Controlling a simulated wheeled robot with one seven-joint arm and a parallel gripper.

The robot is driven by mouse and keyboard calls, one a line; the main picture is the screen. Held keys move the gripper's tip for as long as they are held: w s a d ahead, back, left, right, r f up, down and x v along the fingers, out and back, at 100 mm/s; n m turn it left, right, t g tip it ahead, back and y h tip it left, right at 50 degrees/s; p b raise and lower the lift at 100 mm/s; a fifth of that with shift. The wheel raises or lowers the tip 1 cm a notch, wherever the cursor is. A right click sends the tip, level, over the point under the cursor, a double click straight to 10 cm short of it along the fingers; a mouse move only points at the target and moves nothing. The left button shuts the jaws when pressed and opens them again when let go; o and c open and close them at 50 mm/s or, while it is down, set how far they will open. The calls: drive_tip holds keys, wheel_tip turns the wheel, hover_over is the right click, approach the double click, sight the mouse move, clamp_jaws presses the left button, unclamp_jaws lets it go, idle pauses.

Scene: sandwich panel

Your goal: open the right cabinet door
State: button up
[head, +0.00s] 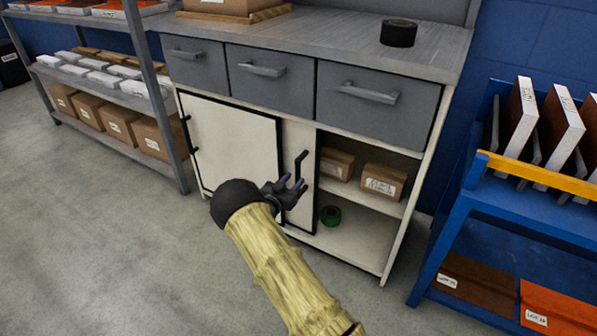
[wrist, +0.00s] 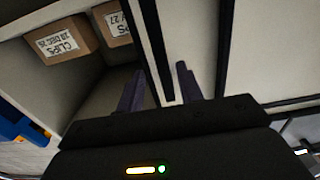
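The cabinet's right door (head: 296,135) is a white panel with black edging. It stands partly behind the left door (head: 235,145), and the right compartment (head: 350,245) is largely exposed.
Cardboard boxes (head: 383,181) and green tape (head: 331,215) are inside the right compartment. Grey drawers (head: 378,105) and black tape (head: 398,33) are above. A blue rack (head: 440,250) stands at right, a grey shelf (head: 165,120) at left. The floor in front is clear.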

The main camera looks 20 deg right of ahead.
drive_tip(key=p+v, duration=0.3)
drive_tip(key=v, duration=0.8)
drive_tip(key=shift+s, duration=0.15)
